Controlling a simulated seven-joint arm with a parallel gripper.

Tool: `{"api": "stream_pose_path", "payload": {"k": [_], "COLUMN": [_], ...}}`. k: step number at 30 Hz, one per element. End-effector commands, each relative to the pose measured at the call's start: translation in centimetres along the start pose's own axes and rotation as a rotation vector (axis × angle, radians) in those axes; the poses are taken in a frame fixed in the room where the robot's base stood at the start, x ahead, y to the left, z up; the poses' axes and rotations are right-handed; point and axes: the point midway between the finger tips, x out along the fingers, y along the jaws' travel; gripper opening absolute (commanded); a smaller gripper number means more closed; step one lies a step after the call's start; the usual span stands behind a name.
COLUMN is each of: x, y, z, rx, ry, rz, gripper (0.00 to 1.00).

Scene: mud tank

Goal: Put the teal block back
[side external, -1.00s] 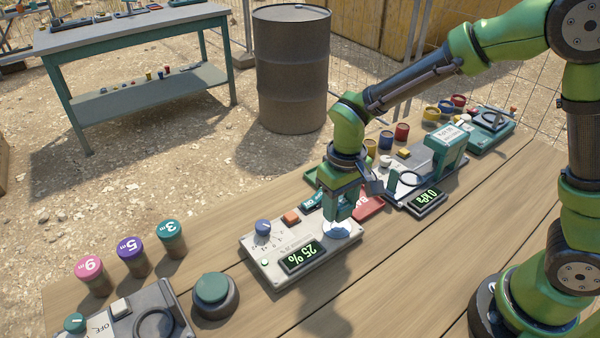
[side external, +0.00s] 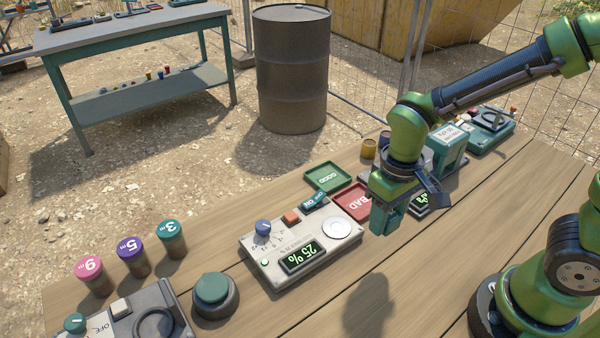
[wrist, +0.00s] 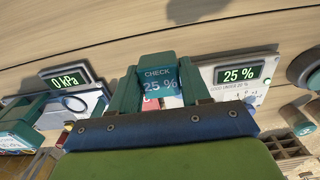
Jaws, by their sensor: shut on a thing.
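A teal block (wrist: 157,72) marked "CHECK 25 %" sits between the two teal fingers of my gripper (wrist: 157,92) in the wrist view. In the side view my gripper (side external: 388,212) is shut on the block and holds it above the bench, right of the moisture meter and in front of the red BAD tray (side external: 354,201). There the block is hard to tell from the teal fingers. The meter (side external: 262,262) reads 25 %, and its round pale pad (side external: 342,229) is bare. It also shows in the wrist view (wrist: 222,98).
A green GOOD tray (side external: 327,178) lies behind the BAD tray. A teal device with a white label (side external: 447,148) stands behind my gripper, by a small display (side external: 420,203). Capped cups (side external: 172,240) and a round teal button (side external: 212,288) are at left. The front bench is clear.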

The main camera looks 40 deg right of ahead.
Motion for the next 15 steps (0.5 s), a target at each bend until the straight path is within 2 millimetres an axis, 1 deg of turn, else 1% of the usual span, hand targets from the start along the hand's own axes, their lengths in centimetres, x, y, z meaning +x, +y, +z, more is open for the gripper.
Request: {"api": "stream_pose_path", "payload": {"k": [1, 6, 11, 12, 15], "x": [-0.2, -0.8, -0.6, -0.4, 0.2], "y": [-0.8, -3.1, -5.2, -5.7, -6.8], "z": [-2.1, -8.7, -14.3, -15.7, -18.7], "rx": [-0.003, -0.006, -0.005, -0.006, -0.003], "ry": [-0.001, -0.004, -0.006, -0.005, -0.006], "rz": [0.0, 0.001, 0.002, 0.002, 0.002], "gripper": [0.16, 0.16, 0.16, 0.16, 0.16]}}
